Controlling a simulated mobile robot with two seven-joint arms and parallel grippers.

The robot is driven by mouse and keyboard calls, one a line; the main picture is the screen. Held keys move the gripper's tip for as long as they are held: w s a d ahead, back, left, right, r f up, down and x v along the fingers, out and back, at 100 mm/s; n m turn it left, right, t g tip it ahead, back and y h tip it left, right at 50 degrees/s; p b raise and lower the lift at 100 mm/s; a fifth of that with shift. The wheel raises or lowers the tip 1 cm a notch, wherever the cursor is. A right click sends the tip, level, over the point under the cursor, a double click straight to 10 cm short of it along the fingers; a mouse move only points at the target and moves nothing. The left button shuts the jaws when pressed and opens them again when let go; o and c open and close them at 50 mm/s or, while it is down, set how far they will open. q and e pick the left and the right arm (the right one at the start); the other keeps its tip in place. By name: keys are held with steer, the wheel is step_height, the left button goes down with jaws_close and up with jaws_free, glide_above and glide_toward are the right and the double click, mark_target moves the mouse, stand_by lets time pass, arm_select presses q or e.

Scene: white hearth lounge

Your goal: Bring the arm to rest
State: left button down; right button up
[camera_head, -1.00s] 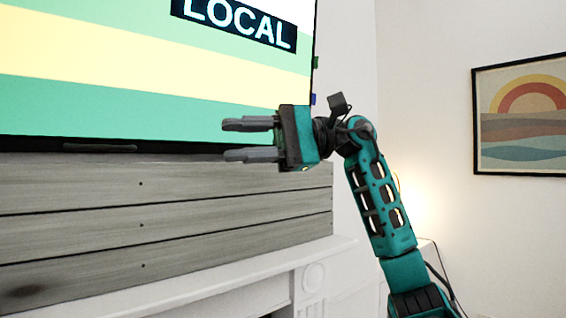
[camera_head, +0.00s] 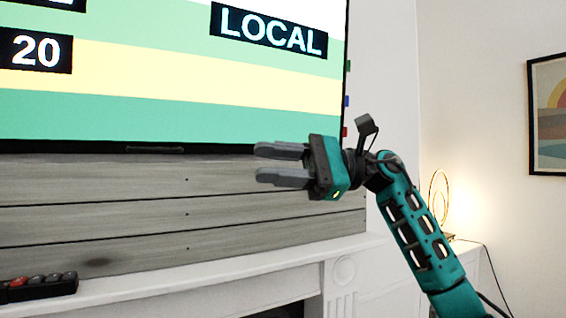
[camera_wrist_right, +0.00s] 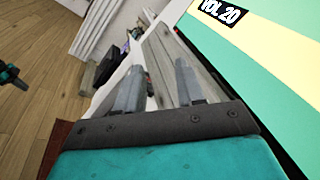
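My right gripper (camera_head: 282,165) is raised in front of the grey plank panel, just below the lower edge of the screen in the head view. Its two grey fingers point left with a gap between them, and nothing is between them. In the right wrist view the fingers (camera_wrist_right: 160,88) also stand apart and empty. My right arm (camera_head: 415,225) comes up from the lower right. My left gripper is not in the head view; a small teal and dark part at the left edge of the right wrist view is too small to tell.
A large screen (camera_head: 180,115) hangs above the planks (camera_head: 120,205). A white mantel (camera_head: 200,280) runs below, with a dark remote-like object (camera_head: 40,287) at its left. A lit ring lamp (camera_head: 439,190) and a framed picture (camera_head: 548,115) are at right. Wooden floor (camera_wrist_right: 40,40) is open.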

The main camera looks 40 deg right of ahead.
steer(key=shift+w, duration=0.1)
stand_by(0.5)
steer(key=w+a+f+m+t+y+p, duration=0.1)
steer(key=w+a+f+m+t, duration=0.1)
steer(key=w+f+m, duration=0.4)
steer(key=w+a+f+m+t+y, duration=0.1)
steer(key=w+a+f+m+t, duration=0.15)
steer(key=f+m, duration=0.55)
step_height(320, 180, down, 16)
steer(key=w+a+f+m+t+h, duration=0.15)
steer(key=m+t+h, duration=0.7)
steer(key=m, duration=1.35)
steer(key=s+a+f+m+g+h+p, duration=0.1)
steer(key=s+a+f+m+g+h, duration=0.1)
steer(key=s+f+m+h, duration=0.35)
steer(key=s+a+f+m+g+h+p, duration=0.1)
steer(key=s+a+f+m+g+h, duration=0.15)
steer(key=f+m, duration=0.65)
steer(key=s+a+f+m+g, duration=0.2)
steer(key=s+f+m+g, duration=0.1)
steer(key=s+f, duration=0.3)
steer(key=s+a+f+m+g, duration=0.3)
steer(key=s+f, duration=0.3)
steer(key=f, duration=0.2)
steer(key=shift+a+f, duration=0.15)
steer(key=shift+a, duration=0.2)
steer(key=shift+h, duration=0.25)
